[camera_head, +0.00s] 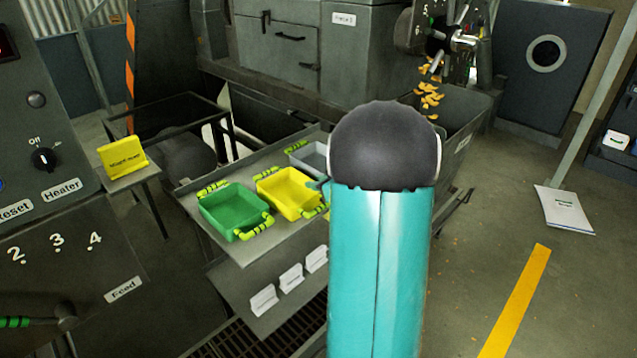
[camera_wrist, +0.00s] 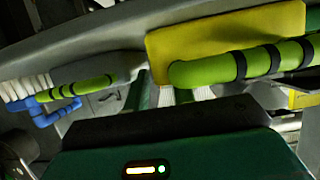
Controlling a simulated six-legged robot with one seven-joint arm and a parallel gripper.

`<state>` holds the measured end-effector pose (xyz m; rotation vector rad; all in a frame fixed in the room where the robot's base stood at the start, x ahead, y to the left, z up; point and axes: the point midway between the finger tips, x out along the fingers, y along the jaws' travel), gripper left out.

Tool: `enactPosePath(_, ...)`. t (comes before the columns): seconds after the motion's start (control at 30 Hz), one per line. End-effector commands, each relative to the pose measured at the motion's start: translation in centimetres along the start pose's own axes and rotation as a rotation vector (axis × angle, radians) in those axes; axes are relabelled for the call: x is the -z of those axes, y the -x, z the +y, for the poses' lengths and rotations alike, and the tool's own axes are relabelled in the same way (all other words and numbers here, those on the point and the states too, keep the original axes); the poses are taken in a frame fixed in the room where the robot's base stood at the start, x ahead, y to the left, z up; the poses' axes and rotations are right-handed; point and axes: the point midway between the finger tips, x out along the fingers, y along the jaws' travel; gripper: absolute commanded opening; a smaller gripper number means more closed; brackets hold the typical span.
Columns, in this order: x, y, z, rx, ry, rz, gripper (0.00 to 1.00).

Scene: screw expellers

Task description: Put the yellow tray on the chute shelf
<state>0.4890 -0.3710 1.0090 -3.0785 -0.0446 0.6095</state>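In the head view the yellow tray (camera_head: 291,193) sits on a grey sloping shelf (camera_head: 243,252), between a green tray (camera_head: 233,209) and a grey tray (camera_head: 309,157). It has green handles with black bands. My teal and black arm hides the right end of this shelf and my gripper. In the wrist view the yellow tray (camera_wrist: 222,32) is close at the upper right, and its banded handle (camera_wrist: 245,65) crosses above my gripper (camera_wrist: 160,97). Narrow green parts show by the handle, but I cannot make out the fingertips. I cannot tell which surface is the chute shelf.
White cards (camera_head: 291,278) stand on a lower ledge before the trays. A control panel (camera_head: 60,225) fills the left side. A yellow sign (camera_head: 122,157) stands on a small stand. Orange pieces (camera_head: 430,97) fall into a bin (camera_head: 462,120) behind my arm. The right floor is mostly clear.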

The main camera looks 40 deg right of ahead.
Motion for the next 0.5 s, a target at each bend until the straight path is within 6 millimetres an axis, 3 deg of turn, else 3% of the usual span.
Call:
enactPosePath(0.17, 0.3, 1.5, 0.1, -0.003, 0.001, 0.001, 0.25)
enactPosePath(0.5, 0.3, 8.7, 0.1, -0.005, 0.002, 0.002, 0.25)
